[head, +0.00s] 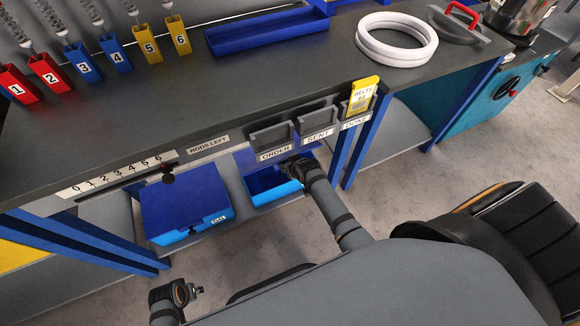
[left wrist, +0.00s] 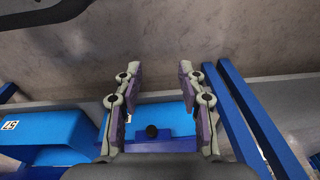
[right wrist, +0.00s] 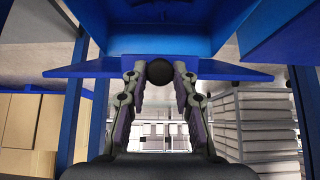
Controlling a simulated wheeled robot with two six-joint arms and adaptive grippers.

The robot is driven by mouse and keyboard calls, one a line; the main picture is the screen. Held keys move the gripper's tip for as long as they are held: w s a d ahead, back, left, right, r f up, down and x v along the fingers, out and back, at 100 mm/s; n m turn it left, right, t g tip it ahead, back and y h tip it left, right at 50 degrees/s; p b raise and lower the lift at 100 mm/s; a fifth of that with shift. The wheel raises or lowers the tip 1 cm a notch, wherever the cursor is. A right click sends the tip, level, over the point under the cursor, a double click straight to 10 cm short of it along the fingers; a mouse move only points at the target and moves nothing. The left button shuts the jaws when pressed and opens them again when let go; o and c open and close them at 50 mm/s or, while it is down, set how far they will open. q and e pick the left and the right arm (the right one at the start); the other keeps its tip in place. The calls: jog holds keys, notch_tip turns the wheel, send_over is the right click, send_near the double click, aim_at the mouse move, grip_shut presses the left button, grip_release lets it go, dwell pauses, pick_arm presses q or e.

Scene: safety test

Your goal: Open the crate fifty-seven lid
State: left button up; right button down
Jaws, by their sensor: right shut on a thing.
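Two blue crates stand on the shelf under the bench in the head view. The left crate (head: 185,208) has its lid down and a small label too small to read surely. The right crate (head: 270,188) shows a dark blue inside and a bright blue front. In the right wrist view my right gripper (right wrist: 160,75) is shut on a round black knob (right wrist: 159,70) at a flat blue panel (right wrist: 225,70). My left gripper (head: 190,291) is low in front, open and empty in the left wrist view (left wrist: 160,75).
Grey trays marked ORDER (head: 272,140) and SENT (head: 316,124) hang on the bench's front edge above the right crate. A black slider knob (head: 168,177) is left of them. Blue bench legs (head: 362,140) stand close to my right arm. The floor in front is clear.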

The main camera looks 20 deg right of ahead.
pick_arm(q)
jog(key=shift+s+a+f+p, duration=0.2)
jog(key=shift+s+f, duration=0.2)
jog(key=shift+f, duration=0.3)
jog(key=shift+s+a+f+p, duration=0.25)
jog(key=shift+s+f, duration=0.1)
jog(key=shift+f, duration=0.3)
jog(key=shift+s+a+f+p, duration=0.2)
jog(key=shift+s+f, duration=0.2)
jog(key=shift+f, duration=0.3)
pick_arm(e)
jog(key=shift+w+r, duration=0.65)
jog(key=shift+r, duration=0.3)
jog(key=c, duration=1.1)
grip_release()
jog(key=shift+f, duration=0.1)
jog(key=shift+s, duration=0.15)
jog(key=v, duration=1.2)
